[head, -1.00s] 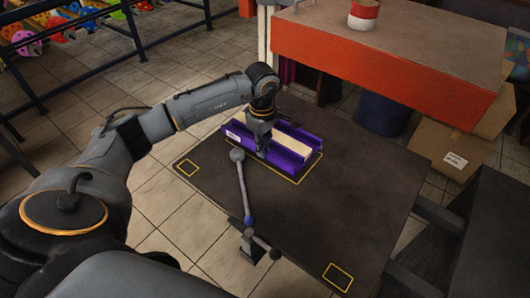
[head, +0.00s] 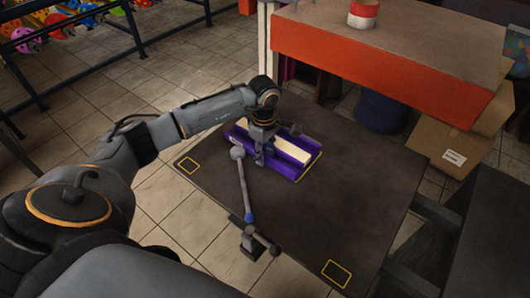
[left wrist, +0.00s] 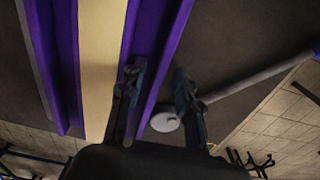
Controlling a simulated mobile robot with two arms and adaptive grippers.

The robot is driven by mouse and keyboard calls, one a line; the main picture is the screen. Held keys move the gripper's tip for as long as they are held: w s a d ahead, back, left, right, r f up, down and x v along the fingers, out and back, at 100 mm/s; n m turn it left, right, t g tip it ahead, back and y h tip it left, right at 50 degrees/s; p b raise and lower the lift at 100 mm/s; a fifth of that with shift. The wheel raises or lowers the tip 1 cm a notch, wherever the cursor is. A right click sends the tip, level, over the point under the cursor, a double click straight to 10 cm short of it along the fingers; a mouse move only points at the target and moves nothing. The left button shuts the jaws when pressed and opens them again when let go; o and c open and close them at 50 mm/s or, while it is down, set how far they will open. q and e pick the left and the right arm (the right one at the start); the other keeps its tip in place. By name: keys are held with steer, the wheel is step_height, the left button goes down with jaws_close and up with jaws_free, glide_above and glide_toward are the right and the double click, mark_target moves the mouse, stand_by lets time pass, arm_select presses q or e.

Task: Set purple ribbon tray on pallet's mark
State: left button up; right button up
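The purple ribbon tray (head: 291,152) lies on the dark pallet (head: 330,215), with a cream strip (head: 279,141) along its middle. A yellow outline (head: 313,167) shows along its right end; its other sides are largely hidden by tray and gripper. My left gripper (head: 262,158) is down at the tray's near long wall. In the left wrist view, the two fingers (left wrist: 158,75) stand apart, one on each side of a purple wall (left wrist: 163,60), with a gap beside the right finger. My right gripper is not in view.
A grey lever with a round knob (head: 237,153) stands close beside the left gripper. Smaller yellow squares mark the pallet's left (head: 187,164) and front (head: 336,273) corners. An orange-edged table (head: 385,60) stands behind; cardboard boxes (head: 450,145) are at right. The pallet's front right is clear.

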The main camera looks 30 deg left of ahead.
arm_select(q)
step_height(320, 180, up, 12)
steer(key=b, duration=0.2)
steer(key=shift+s, duration=0.15)
stand_by(0.5)
